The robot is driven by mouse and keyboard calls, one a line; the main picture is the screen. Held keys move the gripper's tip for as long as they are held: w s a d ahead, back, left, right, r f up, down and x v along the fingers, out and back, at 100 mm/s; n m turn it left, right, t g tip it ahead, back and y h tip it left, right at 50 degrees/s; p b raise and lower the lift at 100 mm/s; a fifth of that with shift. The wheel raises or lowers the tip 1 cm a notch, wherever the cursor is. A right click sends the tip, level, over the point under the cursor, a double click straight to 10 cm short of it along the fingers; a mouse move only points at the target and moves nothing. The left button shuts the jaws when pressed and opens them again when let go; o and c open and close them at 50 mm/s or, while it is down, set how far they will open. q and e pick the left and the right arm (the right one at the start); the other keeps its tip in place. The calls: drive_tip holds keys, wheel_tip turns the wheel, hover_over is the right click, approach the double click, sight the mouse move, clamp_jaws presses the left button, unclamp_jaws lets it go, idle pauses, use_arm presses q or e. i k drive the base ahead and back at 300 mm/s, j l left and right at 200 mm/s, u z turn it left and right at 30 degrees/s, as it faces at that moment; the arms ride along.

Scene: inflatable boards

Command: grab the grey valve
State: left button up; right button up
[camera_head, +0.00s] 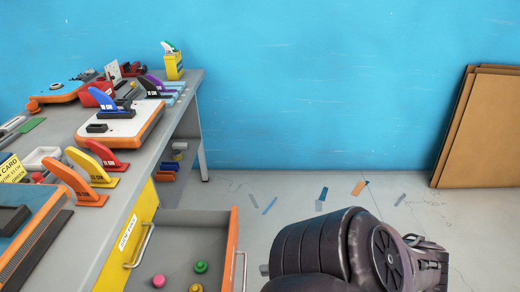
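An open grey drawer (189,243) with an orange edge juts out from the workbench at the lower middle. In it lie small round coloured pieces that look like valves: a pink one (158,281), a green one (201,267) and a yellow one (196,287), cut by the picture's lower edge. I cannot make out a grey valve; part of the drawer is out of the picture. My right gripper (428,262) is at the lower right, beyond my dark arm and to the right of the drawer. Its fingers are not clear. My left gripper is not in view.
The grey workbench (176,128) at left holds coloured fins (93,165), a white-topped board (120,128) and a yellow container (173,66). Brown panels (484,130) lean on the blue wall at right. The floor between is open, with a few flat scraps (322,195).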

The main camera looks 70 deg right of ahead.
sight(80, 76)
drive_tip(key=z, duration=0.8)
